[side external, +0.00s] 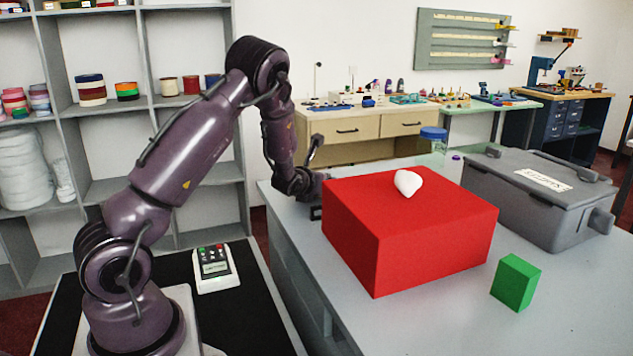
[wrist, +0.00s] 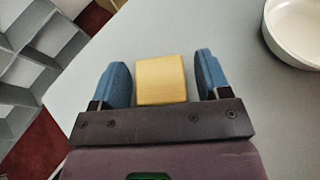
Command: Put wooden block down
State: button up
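The wooden block (wrist: 161,80) is pale yellow and sits between the two blue fingers of my gripper (wrist: 163,78) in the wrist view. A narrow gap shows between the block and each finger, so the gripper looks open around it. The grey counter (wrist: 215,30) lies beyond the block; whether the block's underside touches it is hidden. In the side view my gripper is low at the counter's left part, mostly hidden behind the big red box (side external: 408,232), and the wooden block is out of sight there.
A white bowl (wrist: 272,42) stands at upper right in the wrist view. A white heart-shaped piece (side external: 408,183) lies on the red box. A green block (side external: 515,282), a grey lidded case (side external: 535,205) and a blue-lidded jar (side external: 433,145) also stand on the counter.

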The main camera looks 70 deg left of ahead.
jog(key=shift+r, duration=0.15)
jog(key=shift+s+d+r, duration=0.15)
jog(key=shift+s+d, duration=0.05)
jog(key=shift+d, duration=0.05)
jog(key=v, duration=1.1)
jog(key=shift+s+r, duration=0.1)
jog(key=shift+s, duration=0.05)
